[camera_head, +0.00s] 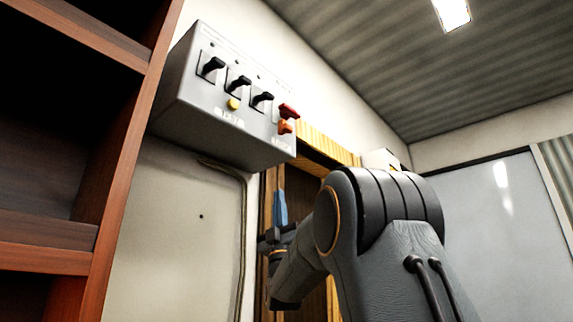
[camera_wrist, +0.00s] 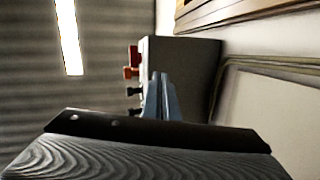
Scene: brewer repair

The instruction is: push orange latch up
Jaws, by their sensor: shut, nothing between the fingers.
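The orange latch (camera_head: 285,127) is on the right end of the grey switch box's front, just under a red part (camera_head: 289,111). It also shows in the wrist view (camera_wrist: 128,72), sticking out from the box's side edge beside the red part (camera_wrist: 133,55). The grey switch box (camera_head: 215,125) is fixed to the wall. My gripper (camera_head: 280,200) points upward below the box's right end, apart from the latch. Its blue-grey fingers (camera_wrist: 162,92) are together and empty. In the wrist view they overlap part of the box.
Several black switches (camera_head: 238,84) and a yellow button (camera_head: 233,104) are on the same box. A brown shelf unit (camera_head: 95,190) stands at the left. A conduit (camera_head: 240,215) runs down the wall below the box. A wooden frame (camera_head: 320,150) is behind my arm.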

